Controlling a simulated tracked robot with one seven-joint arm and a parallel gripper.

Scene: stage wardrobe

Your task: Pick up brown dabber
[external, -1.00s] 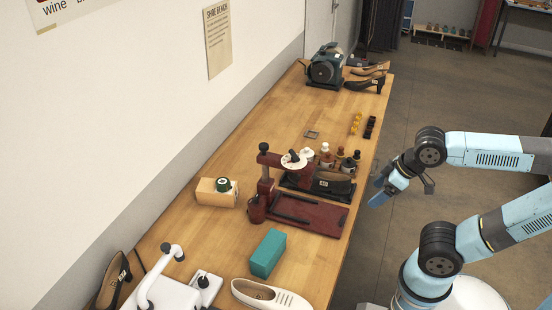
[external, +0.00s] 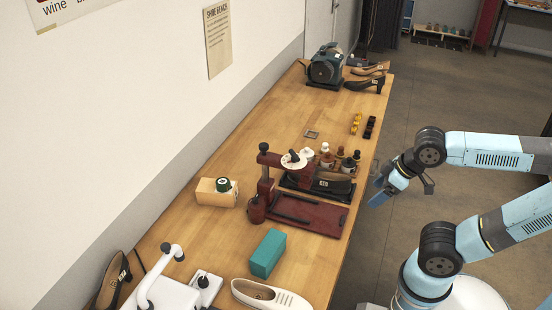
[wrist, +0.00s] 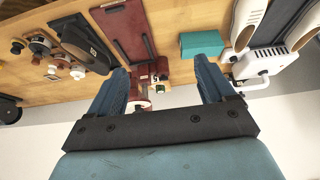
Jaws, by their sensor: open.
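Several small dabber bottles stand in a cluster on the bench behind the dark red stand. One brown-capped dabber (external: 340,153) is among them, with white-capped and darker ones beside it. My gripper (external: 376,192) is open and empty, off the bench's right edge and apart from the bottles. In the wrist view its two blue fingers (wrist: 160,66) stand wide apart with nothing held between them.
A dark shoe (external: 332,183) lies next to the bottles, close to the dark red stand and its tray (external: 315,217). A teal box (external: 267,252) and a white shoe (external: 270,296) lie nearer. Yellow and black small items (external: 369,127) lie beyond the bottles. Open floor lies right of the bench.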

